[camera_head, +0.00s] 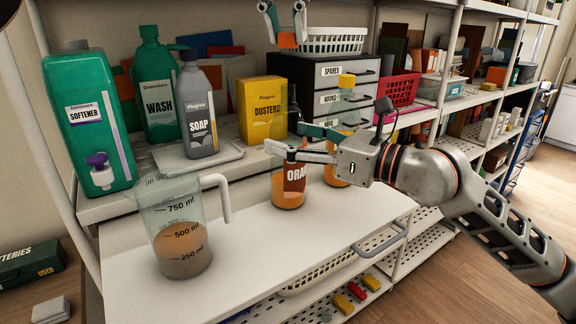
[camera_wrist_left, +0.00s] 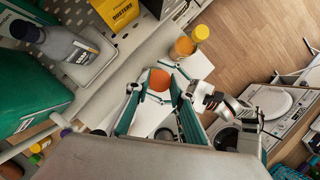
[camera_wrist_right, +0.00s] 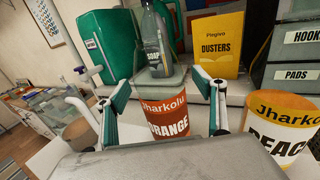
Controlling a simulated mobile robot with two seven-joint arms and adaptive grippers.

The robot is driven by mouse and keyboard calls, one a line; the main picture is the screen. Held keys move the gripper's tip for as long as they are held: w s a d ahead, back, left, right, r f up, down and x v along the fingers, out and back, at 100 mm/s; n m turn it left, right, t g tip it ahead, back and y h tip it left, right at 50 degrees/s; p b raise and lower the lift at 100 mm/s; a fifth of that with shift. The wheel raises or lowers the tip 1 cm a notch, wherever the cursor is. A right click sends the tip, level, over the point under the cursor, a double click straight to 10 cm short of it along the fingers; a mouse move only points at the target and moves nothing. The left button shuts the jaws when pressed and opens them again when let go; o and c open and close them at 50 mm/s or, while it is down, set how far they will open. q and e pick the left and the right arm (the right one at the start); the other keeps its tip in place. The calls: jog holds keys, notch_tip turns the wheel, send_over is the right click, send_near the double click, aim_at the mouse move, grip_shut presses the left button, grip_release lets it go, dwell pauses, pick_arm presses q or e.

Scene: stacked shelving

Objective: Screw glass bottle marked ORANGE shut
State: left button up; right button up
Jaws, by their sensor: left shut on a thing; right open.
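The glass bottle marked ORANGE (camera_head: 289,185) stands upright on the white board, with orange contents low in it and a clear upper part. No cap shows on it. My right gripper (camera_head: 296,147) is open, with its fingers on either side of the bottle's upper part; the bottle (camera_wrist_right: 166,118) also shows between them in the right wrist view. My left gripper (camera_head: 286,38) is high above the bottle, pointing down, shut on an orange-red cap (camera_wrist_left: 160,80). In the left wrist view the cap hides what lies beneath it.
A yellow-capped bottle marked PEACH (camera_wrist_right: 280,125) stands close to the right of the ORANGE bottle. A measuring jug (camera_head: 180,235) stands at front left. SOAP (camera_head: 198,110), WASH and DUSTERS (camera_head: 262,105) stand behind, beside drawers (camera_head: 335,75). The front middle of the board is clear.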

jog(key=shift+w+a, duration=0.3)
jog(key=shift+a, duration=0.2)
jog(key=c, duration=1.7)
pick_arm(q)
send_over(286, 85)
jog(key=shift+s+f, duration=0.2)
jog(key=shift+f, duration=2.3)
jog(key=shift+f, duration=0.1)
jog(key=shift+f, duration=0.8)
jog(key=shift+f, duration=0.55)
